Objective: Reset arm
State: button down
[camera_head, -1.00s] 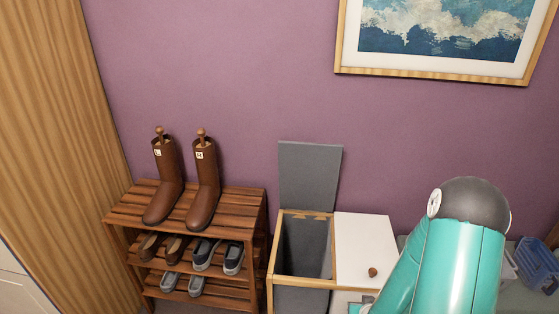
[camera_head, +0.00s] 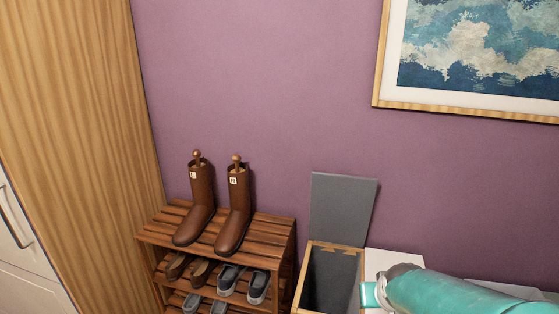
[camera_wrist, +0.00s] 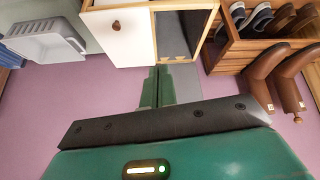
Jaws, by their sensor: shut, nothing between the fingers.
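My gripper (camera_wrist: 157,88) shows in the wrist view as two green fingers pressed together, with nothing between them. They point toward the open-topped box, and I cannot tell how far away it is. In the head view my teal arm lies low across the bottom right corner, and the gripper's fingers are not visible there.
A wooden shoe rack (camera_head: 222,240) carries brown boots (camera_head: 234,210) on top and shoes below. Beside it stands a wooden box with its grey lid (camera_head: 342,208) raised. A white panel with a knob (camera_wrist: 116,25) adjoins it. A grey plastic basket (camera_wrist: 42,45) is farther along. A framed picture (camera_head: 480,50) hangs above.

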jog(key=s+a+r, duration=0.3)
jog(key=s+r, duration=0.2)
jog(key=s, duration=0.1)
jog(key=s+a+r+y, duration=0.1)
jog(key=s+a+r, duration=0.2)
jog(key=s+r, duration=0.3)
jog(key=shift+s+a+n+g, duration=0.25)
jog(key=shift+s+n+g, duration=0.15)
jog(key=shift+s, duration=0.25)
jog(key=shift+r, duration=0.1)
